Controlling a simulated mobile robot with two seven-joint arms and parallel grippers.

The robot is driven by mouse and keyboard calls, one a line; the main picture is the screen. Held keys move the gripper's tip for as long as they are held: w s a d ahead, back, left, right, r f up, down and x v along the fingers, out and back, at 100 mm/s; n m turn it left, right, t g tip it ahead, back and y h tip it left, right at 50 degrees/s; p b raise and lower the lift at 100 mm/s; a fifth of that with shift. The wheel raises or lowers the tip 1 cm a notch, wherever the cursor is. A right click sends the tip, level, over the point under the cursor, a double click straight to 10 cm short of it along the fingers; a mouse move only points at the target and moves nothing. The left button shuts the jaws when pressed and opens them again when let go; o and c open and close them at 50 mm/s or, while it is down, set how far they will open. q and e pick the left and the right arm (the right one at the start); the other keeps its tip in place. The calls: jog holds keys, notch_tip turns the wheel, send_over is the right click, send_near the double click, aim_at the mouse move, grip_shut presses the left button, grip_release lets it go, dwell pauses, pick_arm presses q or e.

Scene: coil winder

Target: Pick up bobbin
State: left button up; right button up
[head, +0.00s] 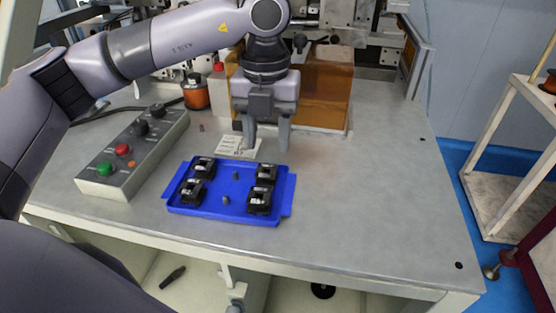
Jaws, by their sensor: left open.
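A blue tray (226,211) lies on the grey table and holds several black bobbins. One bobbin (204,167) sits at the back left and one (266,174) at the back right. Another bobbin (193,190) is at the front left and one (259,200) at the front right. Small grey pegs (225,200) stand between them. My left gripper (267,146) points down just behind the tray's back edge, above or near the table, with its fingers apart and nothing seen between them. My right gripper is not in view.
A control box (104,170) with green and red buttons stands left of the tray. The winding machine with an amber cover (318,92) stands behind my gripper. A copper-coloured spool (195,94) is at the back left. The table's right side (390,190) is clear.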

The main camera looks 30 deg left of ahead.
aim_at(266, 165)
pick_arm(q)
jog(key=shift+s+a+f, duration=0.1)
jog(key=shift+f, duration=0.4)
notch_tip(266, 165, down, 5)
jog(key=shift+s+r+p, duration=0.1)
jog(key=shift+r+p, duration=0.05)
jog(key=shift+p, duration=0.6)
jog(key=shift+f, duration=0.5)
jog(key=c, duration=0.7)
